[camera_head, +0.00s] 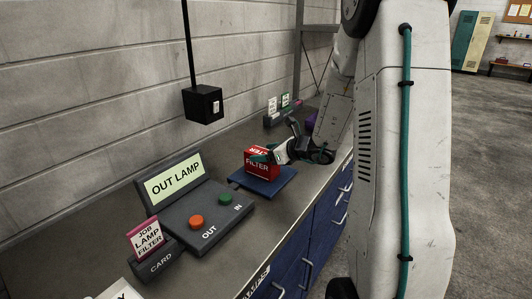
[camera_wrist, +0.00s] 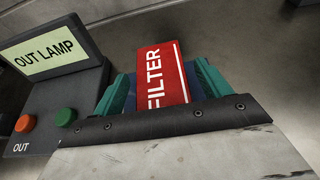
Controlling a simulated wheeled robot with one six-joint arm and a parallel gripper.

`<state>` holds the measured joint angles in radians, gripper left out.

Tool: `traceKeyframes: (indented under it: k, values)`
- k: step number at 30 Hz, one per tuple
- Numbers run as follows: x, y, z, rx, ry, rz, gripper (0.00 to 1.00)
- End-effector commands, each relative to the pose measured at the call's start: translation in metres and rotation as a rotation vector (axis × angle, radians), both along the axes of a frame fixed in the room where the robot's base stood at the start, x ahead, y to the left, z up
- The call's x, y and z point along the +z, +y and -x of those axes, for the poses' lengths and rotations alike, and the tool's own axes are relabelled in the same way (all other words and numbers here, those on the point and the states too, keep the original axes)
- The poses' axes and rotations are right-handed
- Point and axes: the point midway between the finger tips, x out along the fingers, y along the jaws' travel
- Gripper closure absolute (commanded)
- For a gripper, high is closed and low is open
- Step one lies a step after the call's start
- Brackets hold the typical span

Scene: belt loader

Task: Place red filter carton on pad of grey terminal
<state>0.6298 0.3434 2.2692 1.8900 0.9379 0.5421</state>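The red filter carton (camera_head: 261,165) stands upright on the dark blue pad (camera_head: 272,184), just right of the grey terminal (camera_head: 183,217). The terminal's screen reads "OUT LAMP". My gripper (camera_head: 268,157) reaches in from the right at the carton. In the wrist view, its teal fingers (camera_wrist: 160,92) stand on both sides of the carton (camera_wrist: 161,72), with blue strips showing between carton and fingers. The gripper looks open around the carton. The carton's lower part is hidden by the gripper body in the wrist view.
The terminal has an orange button (camera_head: 196,222) marked OUT and a green button (camera_head: 225,199) marked IN. A card holder (camera_head: 160,262) with a "JOB LAMP FILTER" card stands at front left. A rack with small labels (camera_head: 283,108) is farther back. The wall runs along the left.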

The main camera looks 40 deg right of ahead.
Motion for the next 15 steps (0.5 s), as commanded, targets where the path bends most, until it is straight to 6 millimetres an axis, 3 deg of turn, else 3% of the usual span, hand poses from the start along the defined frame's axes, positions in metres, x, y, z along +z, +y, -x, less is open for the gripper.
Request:
traceKeyframes:
  k: [7,15]
  values:
    - [0.008,-0.004,0.010,-0.002,-0.002,0.002,0.24]
    - [0.031,-0.023,0.060,-0.004,-0.003,0.002,0.24]
